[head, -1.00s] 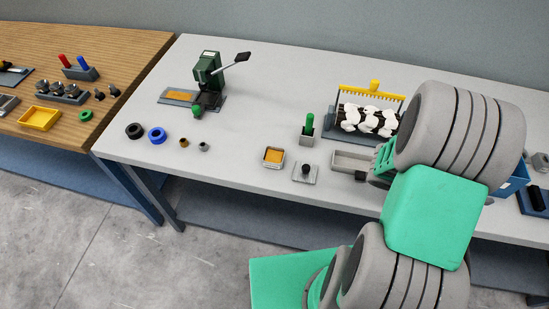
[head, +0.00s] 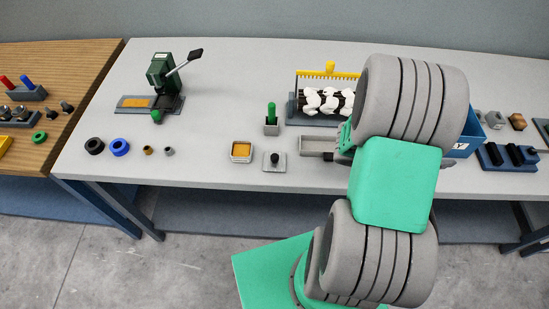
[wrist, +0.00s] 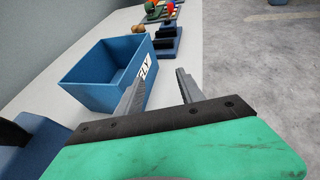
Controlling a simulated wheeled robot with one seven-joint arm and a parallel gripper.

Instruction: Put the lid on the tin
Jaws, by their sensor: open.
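The tin (head: 241,151) is a small open square tin with orange-yellow contents, standing on the grey table. The lid (head: 274,161) is a flat grey square with a black knob, lying on the table just right of the tin and apart from it. My gripper (wrist: 162,88) shows in the wrist view, open, with nothing between its two grey fingers. It is beside a blue bin, well right of the tin and lid. In the head view my arm hides the gripper. The wrist view shows neither tin nor lid.
The labelled blue bin (wrist: 108,75) stands at the left finger. A grey tray (head: 317,144) lies right of the lid, partly behind my arm. A block with a green peg (head: 271,120) stands behind the lid. Black and blue rings (head: 119,147) lie left; table between is mostly clear.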

